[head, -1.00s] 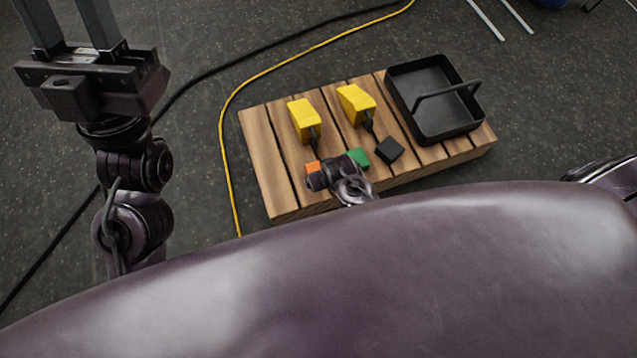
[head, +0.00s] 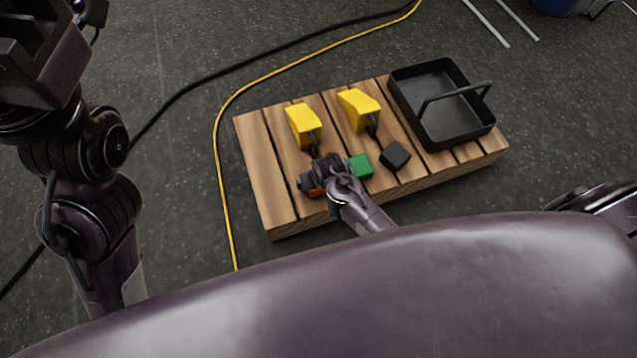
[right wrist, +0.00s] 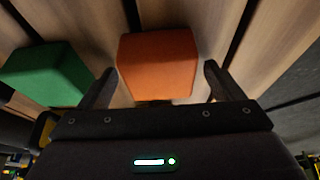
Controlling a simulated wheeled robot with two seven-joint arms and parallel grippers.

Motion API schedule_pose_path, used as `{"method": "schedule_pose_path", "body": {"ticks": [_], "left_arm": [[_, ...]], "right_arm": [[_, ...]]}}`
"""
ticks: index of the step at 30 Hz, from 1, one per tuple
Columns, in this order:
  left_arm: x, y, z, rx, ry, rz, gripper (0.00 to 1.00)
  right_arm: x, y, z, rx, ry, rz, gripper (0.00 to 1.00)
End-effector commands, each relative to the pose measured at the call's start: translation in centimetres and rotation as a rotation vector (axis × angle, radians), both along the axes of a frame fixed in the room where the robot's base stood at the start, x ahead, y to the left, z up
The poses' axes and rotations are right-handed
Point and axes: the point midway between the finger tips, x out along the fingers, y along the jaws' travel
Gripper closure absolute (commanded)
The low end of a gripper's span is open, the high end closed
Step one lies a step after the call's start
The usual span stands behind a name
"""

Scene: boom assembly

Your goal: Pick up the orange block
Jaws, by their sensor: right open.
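The orange block (right wrist: 157,62) lies on the slatted wooden platform (head: 262,165). In the right wrist view it sits ahead, between the two fingers of my right gripper (right wrist: 159,75), with a gap on each side. That gripper is open and holds nothing. In the head view my right wrist covers most of the block, and only a bit of orange (head: 316,192) shows. My left gripper (head: 35,45) is at the upper left, away from the platform and partly cut off by the frame. Its fingertips cannot be seen.
A green block (head: 361,167) stands close to the orange one; it also shows in the right wrist view (right wrist: 45,73). A black block (head: 394,156), two yellow pieces (head: 301,125) (head: 358,109) and a black handled tray (head: 411,110) share the platform. Yellow and black cables cross the floor.

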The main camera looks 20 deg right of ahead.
Motion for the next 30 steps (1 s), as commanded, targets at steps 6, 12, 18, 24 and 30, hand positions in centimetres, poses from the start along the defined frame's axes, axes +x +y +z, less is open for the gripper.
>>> {"method": "schedule_pose_path", "body": {"ticks": [6, 12, 18, 24, 30], "left_arm": [[0.0, 0.0, 0.1, 0.000, 0.000, 0.000, 0.64], [0.0, 0.0, 0.1, 0.000, 0.000, 0.000, 0.64], [0.0, 0.0, 0.1, 0.001, -0.001, 0.000, 0.64], [0.0, 0.0, 0.1, 0.001, -0.001, -0.001, 0.64], [0.2, 0.1, 0.4, -0.002, 0.010, 0.000, 0.64]], "right_arm": [[0.0, 0.0, 0.0, 0.000, 0.000, 0.000, 0.13], [0.0, 0.0, 0.0, 0.000, 0.000, 0.000, 0.36], [0.0, 0.0, 0.0, 0.000, 0.000, 0.000, 0.62], [0.0, 0.0, 0.0, 0.000, -0.001, 0.000, 0.67], [0.1, 0.0, 1.4, 0.000, -0.002, 0.000, 0.67]]}}
